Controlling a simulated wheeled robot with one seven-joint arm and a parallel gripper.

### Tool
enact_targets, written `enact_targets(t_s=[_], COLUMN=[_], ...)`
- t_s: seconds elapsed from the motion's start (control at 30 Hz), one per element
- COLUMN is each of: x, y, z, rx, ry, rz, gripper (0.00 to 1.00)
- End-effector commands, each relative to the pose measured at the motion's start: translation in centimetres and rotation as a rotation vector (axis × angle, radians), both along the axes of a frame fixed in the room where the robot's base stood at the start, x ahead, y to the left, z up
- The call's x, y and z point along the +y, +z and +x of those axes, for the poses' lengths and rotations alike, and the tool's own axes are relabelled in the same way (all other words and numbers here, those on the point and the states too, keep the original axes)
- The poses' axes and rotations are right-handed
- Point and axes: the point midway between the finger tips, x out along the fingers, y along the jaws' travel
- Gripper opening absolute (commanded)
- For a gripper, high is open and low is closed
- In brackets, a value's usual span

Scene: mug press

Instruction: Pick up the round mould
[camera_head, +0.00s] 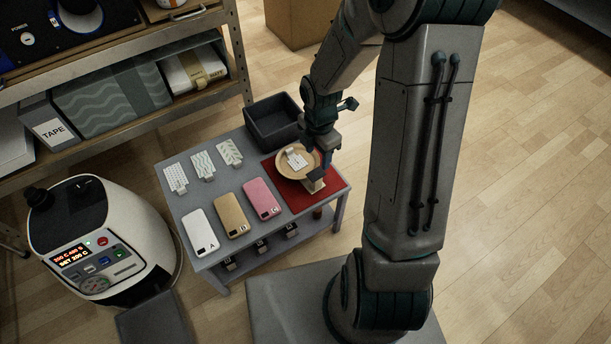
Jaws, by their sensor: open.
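A round tan piece (286,172), shaped like a shallow dish with a raised rim, lies on a red mat (327,195) at the table's right end. It looks like the round mould. A small white printed piece (296,158) rests inside it. A pale block-like part (315,186) shows at its near right edge; I cannot tell if it belongs to the dish. My gripper (317,168) points down over the right side of the dish, its jaws open. The gripper hides part of the rim, and whether the fingers touch it is unclear.
A dark open bin (273,122) stands behind the mat. Three phone cases (231,216) and three patterned sheets (203,165) lie on the grey table (181,208). Small black items (262,246) sit on its lower shelf. A white machine (140,243) stands left, shelving behind.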

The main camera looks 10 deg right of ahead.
Motion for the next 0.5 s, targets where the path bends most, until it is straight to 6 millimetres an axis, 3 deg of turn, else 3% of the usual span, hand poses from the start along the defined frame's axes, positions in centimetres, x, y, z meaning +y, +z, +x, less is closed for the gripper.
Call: enact_targets(t_s=[0.03,0.2,0.5], x=[0.0,0.0,0.1], y=[-1.7,-4.1,-5.4], z=[-0.1,-0.1,-0.1], rx=[0.002,0.002,0.000], ry=[0.001,0.001,-0.001], rz=[0.000,-0.001,-0.001], gripper=[0.51,0.51,0.51])
